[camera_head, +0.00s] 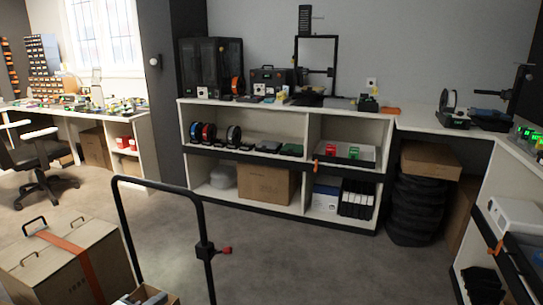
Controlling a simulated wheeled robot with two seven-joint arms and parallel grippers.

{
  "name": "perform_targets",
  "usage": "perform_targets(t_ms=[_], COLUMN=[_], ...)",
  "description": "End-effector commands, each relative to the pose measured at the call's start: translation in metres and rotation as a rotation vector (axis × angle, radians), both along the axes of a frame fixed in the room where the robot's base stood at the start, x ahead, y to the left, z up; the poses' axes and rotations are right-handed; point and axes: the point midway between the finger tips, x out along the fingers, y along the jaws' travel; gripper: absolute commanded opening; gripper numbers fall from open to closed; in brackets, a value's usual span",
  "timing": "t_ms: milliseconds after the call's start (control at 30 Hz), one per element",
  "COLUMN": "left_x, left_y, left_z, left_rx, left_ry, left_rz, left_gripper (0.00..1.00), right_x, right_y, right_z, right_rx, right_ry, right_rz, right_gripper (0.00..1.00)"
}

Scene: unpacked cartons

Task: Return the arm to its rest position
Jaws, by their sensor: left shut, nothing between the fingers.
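Neither of my grippers can be made out in the head view, and no arm of mine is clearly seen. The rest position itself is not marked by anything in the picture. A black tubular handle (158,184) with a red knob (225,250) rises at the lower left. A small open carton (172,299) with dark grey contents shows at the bottom edge, partly cut off.
A large carton (35,272) with an orange strap stands at the lower left. A white shelf unit (306,132) with printers on top stands ahead. Stacked black tyres (416,205) and a side counter (499,150) are at the right. The grey floor (290,260) between is clear.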

Motion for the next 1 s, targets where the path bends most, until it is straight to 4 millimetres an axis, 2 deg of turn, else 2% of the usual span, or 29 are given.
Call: perform_targets(t_ms=[33,167,367,567,700,800,900,1000], left_x=[-0.01,-0.031,-0.072,-0.137,-0.193,-0.22,-0.233,-0.235], left_y=[-0.012,-0.028,-0.053,-0.081,-0.103,-0.115,-0.121,-0.123], left_z=[-0.001,-0.003,-0.007,-0.01,-0.007,-0.003,0.0,0.0], left_rx=[-0.065,-0.219,-0.505,-0.876,-1.157,-1.286,-1.345,-1.358], left_ry=[0.021,0.075,0.212,0.453,0.686,0.806,0.867,0.881], left_rz=[0.018,0.089,0.231,0.435,0.602,0.677,0.71,0.718], left_gripper=[0.0,0.0,0.0,0.0,0.0,0.0,0.0,0.0], right_x=[0.0,0.0,0.0,-0.001,-0.001,-0.001,-0.002,-0.002], right_y=[0.0,-0.001,-0.002,-0.003,-0.004,-0.004,-0.004,-0.004], right_z=[0.003,0.004,0.006,0.01,0.012,0.012,0.011,0.011], right_rx=[-0.002,-0.008,-0.019,-0.032,-0.043,-0.049,-0.051,-0.053], right_ry=[-0.001,0.002,0.007,0.012,0.018,0.02,0.021,0.021], right_rz=[0.0,0.002,0.004,0.006,0.008,0.01,0.01,0.01], right_gripper=[0.81,0.81,0.81,0.81,0.81,0.81,0.81,0.81])
